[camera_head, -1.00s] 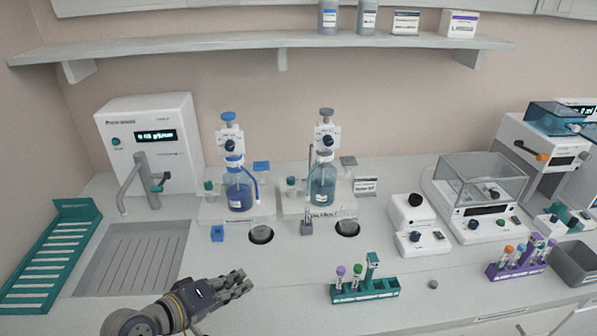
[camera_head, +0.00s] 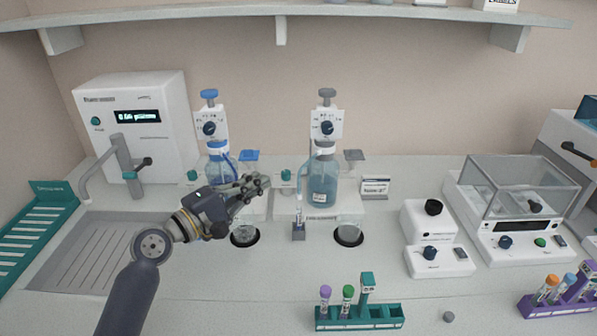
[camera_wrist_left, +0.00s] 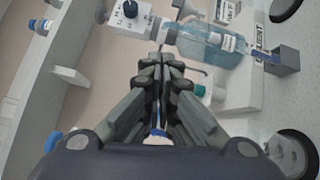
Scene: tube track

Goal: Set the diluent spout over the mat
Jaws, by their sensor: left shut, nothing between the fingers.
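Two bottle-top dispensers stand at the middle back, one with a blue top (camera_head: 210,128) and one with a grey top (camera_head: 327,125) over a bottle of blue liquid (camera_head: 318,182). My right gripper is out of view.
A small grey block (camera_head: 299,231) stands between the mats. A teal tube rack (camera_head: 390,323) stands at the front, and a white knobbed device (camera_head: 428,225) and glass-covered balance (camera_head: 515,235) at right. A sink (camera_head: 75,260) and tap are at left.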

